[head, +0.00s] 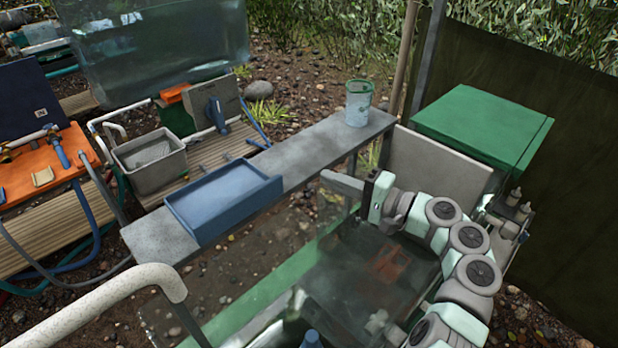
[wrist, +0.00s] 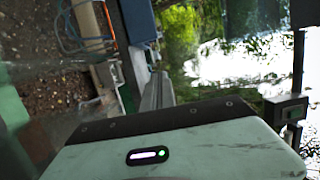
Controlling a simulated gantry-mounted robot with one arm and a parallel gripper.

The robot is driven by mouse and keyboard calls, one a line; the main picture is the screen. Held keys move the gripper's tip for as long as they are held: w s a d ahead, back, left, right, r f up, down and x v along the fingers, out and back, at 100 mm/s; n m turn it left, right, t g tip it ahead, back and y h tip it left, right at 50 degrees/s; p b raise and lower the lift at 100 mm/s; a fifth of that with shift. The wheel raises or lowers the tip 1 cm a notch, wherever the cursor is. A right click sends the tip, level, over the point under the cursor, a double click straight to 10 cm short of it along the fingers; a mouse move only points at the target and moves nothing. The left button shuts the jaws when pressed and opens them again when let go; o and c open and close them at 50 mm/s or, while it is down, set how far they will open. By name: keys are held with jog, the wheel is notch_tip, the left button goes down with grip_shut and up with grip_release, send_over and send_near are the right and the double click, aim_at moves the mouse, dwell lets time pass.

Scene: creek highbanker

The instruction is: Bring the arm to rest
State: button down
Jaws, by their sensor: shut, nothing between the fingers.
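My arm (head: 468,270) is folded at the lower right in the head view, with mint-green links and grey round joints. My gripper (head: 334,180) is at its end, pointing left. It is shut and empty, beside the right edge of the grey bench and apart from the blue tray. In the wrist view a pale mint housing (wrist: 180,150) with a small lit panel fills the bottom.
A green box (head: 482,128) stands behind my arm. A grey tub (head: 150,163) and an orange-topped table (head: 45,180) stand left. A white pipe rail (head: 110,290) crosses the lower left.

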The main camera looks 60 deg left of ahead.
jog(key=v, duration=0.3)
jog(key=shift+w+d, duration=0.2)
jog(key=shift+d, duration=0.1)
jog(key=shift+r, duration=0.15)
